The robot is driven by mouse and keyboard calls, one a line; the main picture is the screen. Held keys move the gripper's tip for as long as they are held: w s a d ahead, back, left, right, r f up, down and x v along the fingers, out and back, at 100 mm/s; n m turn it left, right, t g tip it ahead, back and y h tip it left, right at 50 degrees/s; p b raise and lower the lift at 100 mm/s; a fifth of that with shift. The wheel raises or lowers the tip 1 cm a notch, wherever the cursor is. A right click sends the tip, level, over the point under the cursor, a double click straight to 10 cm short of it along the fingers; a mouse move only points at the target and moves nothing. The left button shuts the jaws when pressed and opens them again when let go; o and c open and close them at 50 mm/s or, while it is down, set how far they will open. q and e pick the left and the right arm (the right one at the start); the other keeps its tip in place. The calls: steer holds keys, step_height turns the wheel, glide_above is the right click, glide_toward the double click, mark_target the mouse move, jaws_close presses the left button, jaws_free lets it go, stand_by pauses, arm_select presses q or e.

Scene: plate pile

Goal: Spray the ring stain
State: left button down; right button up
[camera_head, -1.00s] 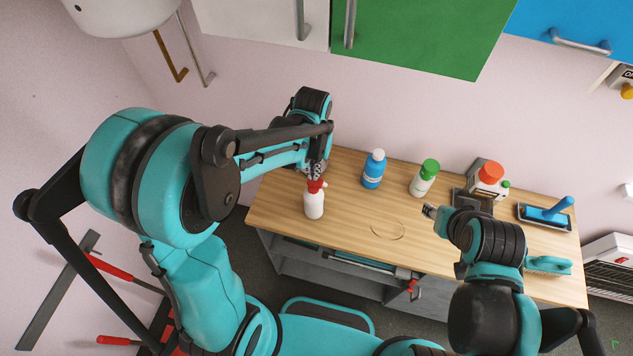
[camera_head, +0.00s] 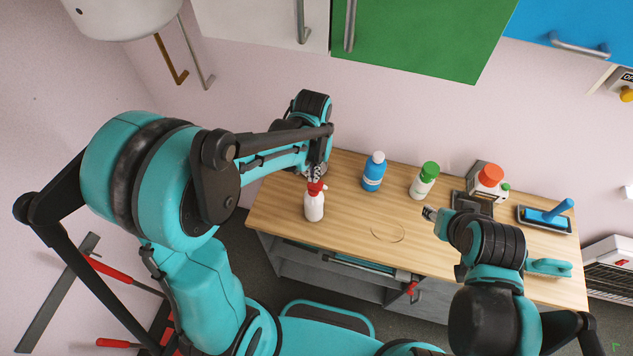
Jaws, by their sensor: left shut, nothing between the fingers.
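A white spray bottle with a red trigger head (camera_head: 314,204) stands upright near the left front edge of the wooden worktop. My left gripper (camera_head: 315,174) is shut and empty, just behind and above the bottle's red head. Whether its fingertips touch the head I cannot tell. The ring stain (camera_head: 387,233) is a thin brown circle on the bare wood, right of the bottle and near the front edge. My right gripper (camera_head: 430,212) is over the worktop, right of the stain. Its fingers are too small to read.
On the worktop (camera_head: 345,230) stand a blue bottle (camera_head: 373,174), a green-capped white bottle (camera_head: 423,182) and an orange-capped container (camera_head: 490,182). A tray with a blue-handled tool (camera_head: 548,214) and a teal brush (camera_head: 548,267) are at the right. The wood around the stain is clear.

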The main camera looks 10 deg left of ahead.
arm_select(q)
steer(key=shift+f, duration=0.15)
steer(key=shift+f+b, duration=1.45)
steer(key=shift+r, duration=0.2)
steer(key=shift+r+p, duration=1.1)
steer(key=shift+r, duration=0.35)
steer(key=shift+f, duration=0.2)
